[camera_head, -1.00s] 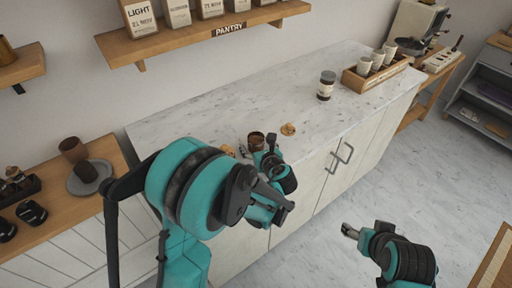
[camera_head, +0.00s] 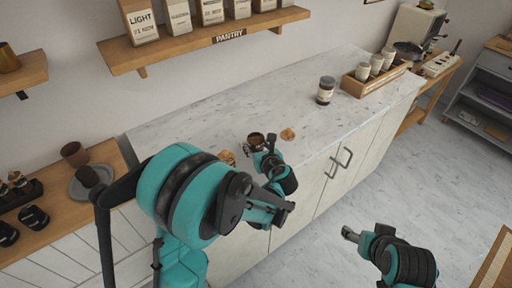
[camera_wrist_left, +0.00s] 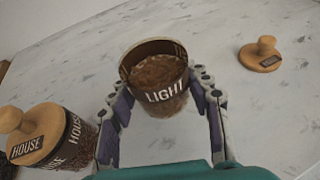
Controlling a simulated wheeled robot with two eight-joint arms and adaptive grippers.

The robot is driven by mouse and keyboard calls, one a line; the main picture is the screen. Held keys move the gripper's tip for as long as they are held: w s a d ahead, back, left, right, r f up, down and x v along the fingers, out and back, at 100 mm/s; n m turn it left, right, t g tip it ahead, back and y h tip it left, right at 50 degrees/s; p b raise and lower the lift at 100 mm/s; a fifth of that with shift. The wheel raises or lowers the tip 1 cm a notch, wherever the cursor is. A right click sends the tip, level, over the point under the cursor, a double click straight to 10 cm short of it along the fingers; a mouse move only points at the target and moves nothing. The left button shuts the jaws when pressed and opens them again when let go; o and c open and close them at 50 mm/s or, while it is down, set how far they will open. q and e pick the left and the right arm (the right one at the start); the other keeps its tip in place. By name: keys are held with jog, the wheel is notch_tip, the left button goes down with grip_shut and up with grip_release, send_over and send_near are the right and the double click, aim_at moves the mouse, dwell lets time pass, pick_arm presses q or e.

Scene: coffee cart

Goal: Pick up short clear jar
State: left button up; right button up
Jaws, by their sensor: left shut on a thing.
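The short clear jar (camera_wrist_left: 158,82) has no lid, shows brown contents and carries the word LIGHT. It stands upright between the two fingers of my left gripper (camera_wrist_left: 163,100), which is shut on its sides. In the head view the jar (camera_head: 256,140) is over the front of the marble counter, partly hidden by my left gripper (camera_head: 262,150). Whether its base touches the counter is hidden. A round wooden lid (camera_wrist_left: 260,54) lies on the counter to the right. My right gripper (camera_head: 350,233) is empty, away from the counter; its finger gap is unclear.
A HOUSE jar (camera_wrist_left: 60,140) with a wooden lid is close on the left. A dark-lidded jar (camera_head: 325,91) and a wooden crate of cups (camera_head: 360,88) stand farther right on the marble counter (camera_head: 200,115). The pantry shelf (camera_head: 200,44) hangs above.

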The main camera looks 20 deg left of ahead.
pick_arm(q)
notch_tip(320, 180, up, 2)
jog(key=shift+r+p, duration=0.2)
jog(key=shift+p, duration=0.25)
jog(key=w+d+r+p, duration=0.4)
jog(key=w+d+r, duration=0.3)
jog(key=d, duration=0.2)
jog(key=s+a+m+h, duration=0.1)
jog(key=s+a, duration=0.2)
jog(key=s, duration=0.1)
jog(key=s+a+m+t+h, duration=0.1)
jog(key=s+a, duration=0.2)
jog(key=s, duration=0.2)
jog(key=s+a+f+m+h, duration=0.1)
jog(key=s+a, duration=0.2)
jog(key=s, duration=0.2)
jog(key=shift+s+t, duration=0.2)
jog(key=shift+t, duration=0.2)
